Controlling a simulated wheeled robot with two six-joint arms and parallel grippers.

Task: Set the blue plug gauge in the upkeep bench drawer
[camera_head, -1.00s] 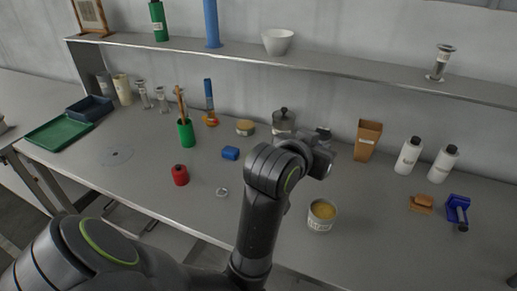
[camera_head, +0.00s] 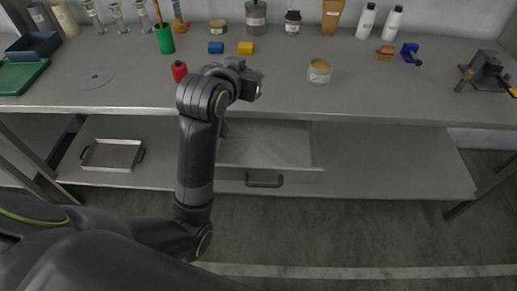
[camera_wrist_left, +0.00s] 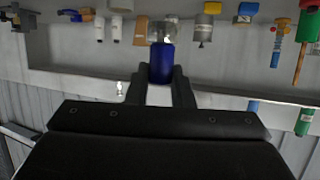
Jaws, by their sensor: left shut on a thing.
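The blue plug gauge (camera_wrist_left: 162,62) is a dark blue cylinder with a metallic end, held between the fingers of my left gripper (camera_wrist_left: 160,82) in the left wrist view. In the head view my left gripper (camera_head: 252,88) is above the front part of the bench top, shut; the gauge cannot be made out there. The bench drawer (camera_head: 300,150) is pulled out below the bench top, with a dark handle (camera_head: 265,182) on its front. The part of its inside that shows looks empty; my arm covers its left side. My right gripper is not in view.
Blue (camera_head: 216,47) and yellow (camera_head: 246,48) blocks lie behind. A metal tray (camera_head: 112,155) is on the lower shelf (camera_head: 385,165).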

